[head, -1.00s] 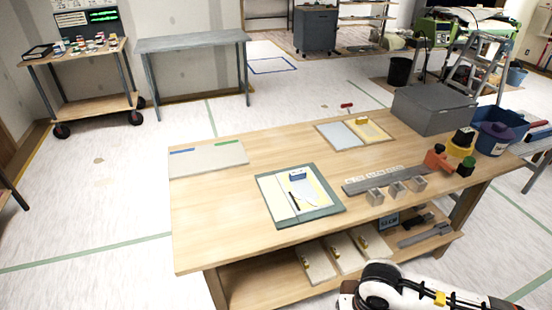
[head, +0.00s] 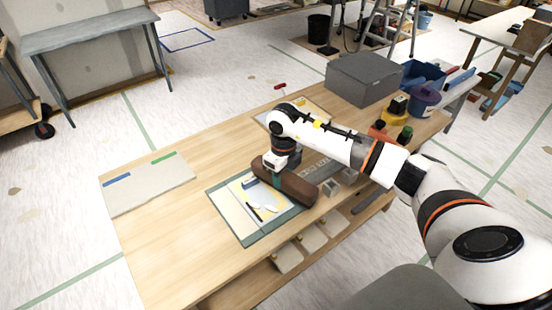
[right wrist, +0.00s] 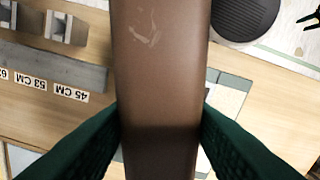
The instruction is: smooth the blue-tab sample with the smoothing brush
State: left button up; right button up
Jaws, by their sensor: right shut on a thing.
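My right gripper (head: 284,163) is shut on a long brown block, which I take to be the smoothing brush (head: 296,186). In the right wrist view the brush (right wrist: 160,60) runs between the two dark green fingers (right wrist: 160,125); no bristles show. In the head view it is over the right part of the teal mat; I cannot tell whether it touches anything below. A pale panel (head: 150,190) lies at the table's left end, apart from the brush. It carries a blue tab (head: 117,180) on its left and a green tab (head: 163,158) on its right. My left gripper is out of view.
The teal mat (head: 246,238) holds pale sheets and small tools. A ruler (head: 322,170) and metal blocks (head: 332,188) lie to its right. A grey box (head: 365,80) and paint pots stand at the far right end. The table between panel and mat is clear.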

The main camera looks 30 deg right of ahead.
aim_at(282, 186)
jog(key=shift+w+d+r+m, duration=0.25)
jog(key=shift+w+r+m, duration=0.1)
jog(key=shift+m, duration=0.15)
jog(key=shift+s, duration=0.15)
jog(key=shift+w, duration=0.2)
notch_tip(282, 186, down, 6)
jog(key=b, duration=0.5)
jog(key=shift+f, duration=0.25)
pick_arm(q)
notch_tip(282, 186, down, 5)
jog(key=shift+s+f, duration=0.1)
pick_arm(e)
jog(key=shift+a+r, duration=0.1)
